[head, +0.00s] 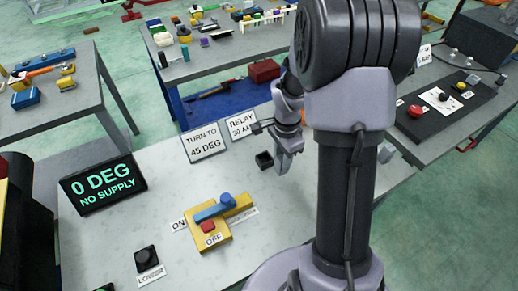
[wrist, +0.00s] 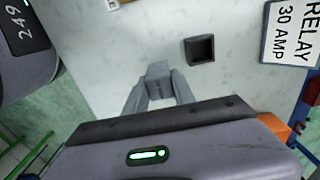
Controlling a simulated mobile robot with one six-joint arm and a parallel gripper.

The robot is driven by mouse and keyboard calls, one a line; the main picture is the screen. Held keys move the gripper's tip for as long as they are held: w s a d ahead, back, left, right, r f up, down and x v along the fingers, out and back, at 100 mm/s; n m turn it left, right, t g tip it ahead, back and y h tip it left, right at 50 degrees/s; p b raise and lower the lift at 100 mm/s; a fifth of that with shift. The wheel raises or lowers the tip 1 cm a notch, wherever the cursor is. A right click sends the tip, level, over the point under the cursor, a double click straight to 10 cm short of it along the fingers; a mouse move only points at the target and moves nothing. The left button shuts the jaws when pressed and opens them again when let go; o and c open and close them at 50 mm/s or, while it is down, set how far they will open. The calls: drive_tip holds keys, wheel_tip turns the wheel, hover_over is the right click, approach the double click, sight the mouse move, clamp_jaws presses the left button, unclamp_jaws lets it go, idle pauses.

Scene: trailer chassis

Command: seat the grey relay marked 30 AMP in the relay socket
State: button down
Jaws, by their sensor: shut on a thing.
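My gripper (wrist: 158,92) is shut on a small grey block, the grey relay (wrist: 158,70), which sits between the fingertips in the wrist view. No marking on the relay can be read from here. The relay socket (wrist: 200,49) is a black, square, open-topped box on the pale bench, apart from the relay and up to its right in the wrist view. In the head view the socket (head: 264,160) stands just left of my gripper (head: 285,165). The relay cannot be told apart from the fingers there, and its height above the bench is unclear.
A "RELAY 30 AMP" sign (wrist: 290,32) stands behind the socket. A "TURN TO 45 DEG" sign (head: 205,143) is beside it. A yellow switch block with a blue lever (head: 214,212) and a black display reading "0 DEG NO SUPPLY" (head: 102,187) are left. Bench between is clear.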

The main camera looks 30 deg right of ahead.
drive_tip(key=shift+w+a+f+b, duration=0.3)
drive_tip(key=shift+w+f, duration=0.45)
drive_tip(key=shift+w, duration=0.6)
drive_tip(key=shift+w+a+f+b, duration=0.25)
drive_tip(key=shift+w+f+b, duration=0.2)
drive_tip(key=shift+w+f, duration=0.65)
drive_tip(key=shift+w+a+f+b, duration=0.25)
drive_tip(key=shift+w+f+b, duration=0.15)
drive_tip(key=shift+w, duration=1.25)
drive_tip(key=c, duration=1.1)
unclamp_jaws()
drive_tip(key=shift+o, duration=0.2)
